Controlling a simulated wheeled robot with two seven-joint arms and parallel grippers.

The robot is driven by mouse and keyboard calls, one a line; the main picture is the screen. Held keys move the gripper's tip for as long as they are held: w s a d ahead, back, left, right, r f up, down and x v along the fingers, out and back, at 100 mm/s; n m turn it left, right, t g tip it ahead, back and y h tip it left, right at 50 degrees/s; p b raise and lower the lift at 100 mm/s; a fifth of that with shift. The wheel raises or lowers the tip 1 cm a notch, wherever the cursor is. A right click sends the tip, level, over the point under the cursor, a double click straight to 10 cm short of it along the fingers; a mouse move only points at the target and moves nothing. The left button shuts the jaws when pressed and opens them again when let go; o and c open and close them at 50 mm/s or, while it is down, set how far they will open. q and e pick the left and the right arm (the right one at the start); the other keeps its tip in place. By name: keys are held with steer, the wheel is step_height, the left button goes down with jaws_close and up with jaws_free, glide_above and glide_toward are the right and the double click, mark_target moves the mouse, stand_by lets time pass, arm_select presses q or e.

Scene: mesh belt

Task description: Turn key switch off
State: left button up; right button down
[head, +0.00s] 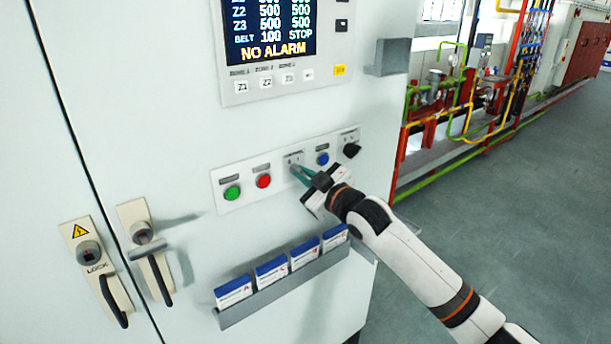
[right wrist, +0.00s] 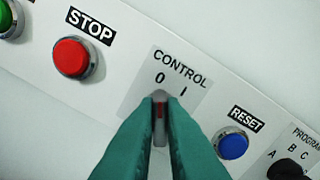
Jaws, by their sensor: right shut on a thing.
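The key switch sits on the control panel under the label CONTROL with the marks 0 and I. My right gripper (head: 297,171) reaches it from the lower right in the head view and hides most of it. In the right wrist view the two green fingers (right wrist: 160,112) are shut on the key (right wrist: 160,108), one on each side. The key's narrow edge shows between the fingertips, just below the 0. The rest of the switch is hidden. My left gripper is not in view.
The STOP button (right wrist: 72,57) and green button (head: 232,193) are left of the switch. The blue RESET button (right wrist: 232,145) and black PROGRAM knob (head: 351,150) are right. A document rack (head: 290,287) juts out below. The display (head: 268,30) reads NO ALARM.

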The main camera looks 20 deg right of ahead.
stand_by(0.4)
steer(key=c, duration=1.5)
jaws_free()
steer(key=b+v, duration=0.3)
steer(key=v, duration=0.9)
steer(key=shift+b, duration=0.4)
steer(key=shift+w, duration=0.1)
